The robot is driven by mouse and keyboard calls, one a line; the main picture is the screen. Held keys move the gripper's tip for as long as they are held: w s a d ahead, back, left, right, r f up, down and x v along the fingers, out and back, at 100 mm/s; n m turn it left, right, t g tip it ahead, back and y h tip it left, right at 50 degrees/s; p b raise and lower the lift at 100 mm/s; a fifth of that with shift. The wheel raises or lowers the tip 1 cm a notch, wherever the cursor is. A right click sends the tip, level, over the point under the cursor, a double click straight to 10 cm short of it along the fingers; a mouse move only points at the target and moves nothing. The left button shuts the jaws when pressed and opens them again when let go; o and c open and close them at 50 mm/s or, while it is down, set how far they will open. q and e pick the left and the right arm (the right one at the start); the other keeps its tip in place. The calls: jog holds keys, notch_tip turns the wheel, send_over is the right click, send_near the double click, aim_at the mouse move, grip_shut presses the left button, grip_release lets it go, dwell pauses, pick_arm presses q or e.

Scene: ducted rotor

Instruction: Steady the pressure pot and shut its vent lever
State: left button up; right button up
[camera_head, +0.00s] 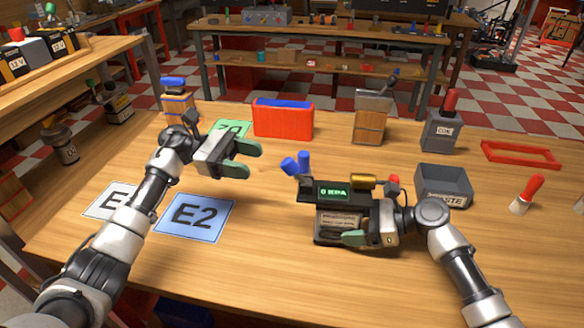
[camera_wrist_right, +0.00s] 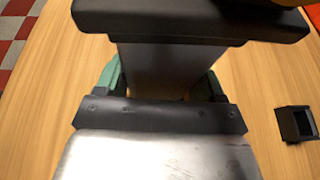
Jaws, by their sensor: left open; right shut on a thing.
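The pressure pot (camera_head: 340,220) stands at the middle of the table, a dark boxy unit with a green display reading about 0 kPa. Two blue handle-like parts (camera_head: 297,164) stick up at its upper left; I cannot tell which is the vent lever. A gold cylinder and a red knob show on its right top. My right gripper (camera_head: 366,238) is shut on the pot's body from the right; in the right wrist view its green fingers (camera_wrist_right: 162,82) flank the grey body. My left gripper (camera_head: 243,159) is open and empty, left of the blue parts and apart from them.
A red bin with blue contents (camera_head: 283,120) stands behind. A grey waste tray (camera_head: 444,186) sits right of the pot, with a red-handled brush (camera_head: 526,194) farther right. A blue E2 card (camera_head: 195,217) lies front left. Table between the left gripper and the pot is clear.

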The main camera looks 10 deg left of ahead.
aim_at(292, 166)
pick_arm(q)
jog(key=d, duration=0.6)
jog(key=s+d, duration=0.1)
jog(key=d, duration=0.3)
jog(key=shift+s, duration=0.1)
jog(key=shift+a, duration=0.1)
grip_shut()
